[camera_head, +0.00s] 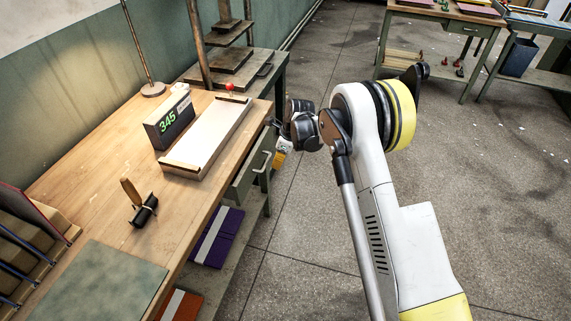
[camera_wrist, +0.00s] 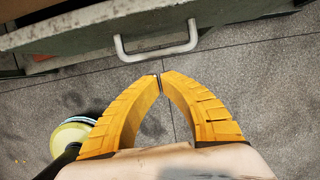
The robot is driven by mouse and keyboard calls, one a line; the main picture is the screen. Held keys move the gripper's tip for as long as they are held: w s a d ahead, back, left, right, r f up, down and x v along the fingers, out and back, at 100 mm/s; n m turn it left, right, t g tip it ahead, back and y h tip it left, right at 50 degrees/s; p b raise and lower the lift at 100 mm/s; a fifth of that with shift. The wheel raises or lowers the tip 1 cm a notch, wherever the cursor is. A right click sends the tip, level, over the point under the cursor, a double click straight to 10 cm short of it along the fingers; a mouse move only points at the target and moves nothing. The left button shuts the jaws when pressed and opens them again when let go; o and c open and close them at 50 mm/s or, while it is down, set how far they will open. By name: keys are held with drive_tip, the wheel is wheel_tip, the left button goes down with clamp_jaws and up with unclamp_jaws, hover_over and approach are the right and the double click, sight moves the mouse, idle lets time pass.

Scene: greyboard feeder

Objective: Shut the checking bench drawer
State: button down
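The checking bench (camera_head: 95,150) has a wooden top and stands at the left in the head view. Its grey-green drawer (camera_head: 243,178) with a pale bar handle (camera_head: 262,168) is on the right side of the bench; I cannot tell clearly how far it stands out. In the wrist view the drawer front (camera_wrist: 85,42) crosses the top, with the handle (camera_wrist: 155,54) just beyond my fingertips. My gripper (camera_wrist: 160,76) has its orange fingertips together, with nothing between them, apart from the handle as seen. In the head view my gripper (camera_head: 281,156) is partly hidden by the wrist.
On the bench are a scale with a green "345" display (camera_head: 168,118), a long pale board (camera_head: 207,138) and a roller (camera_head: 144,210). Purple (camera_head: 217,237) and orange (camera_head: 180,305) stacks lie on the shelf below. Clear floor (camera_head: 300,250) lies right of the bench.

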sight(258, 164)
drive_tip(key=shift+w+a+f, duration=0.1)
drive_tip(key=shift+w+a, duration=0.15)
drive_tip(key=shift+a, duration=0.35)
drive_tip(key=shift+a, duration=0.1)
drive_tip(key=a, duration=0.1)
drive_tip(key=w+a, duration=0.1)
drive_tip(key=a, duration=0.1)
drive_tip(key=w+a, duration=0.1)
drive_tip(key=a, duration=0.1)
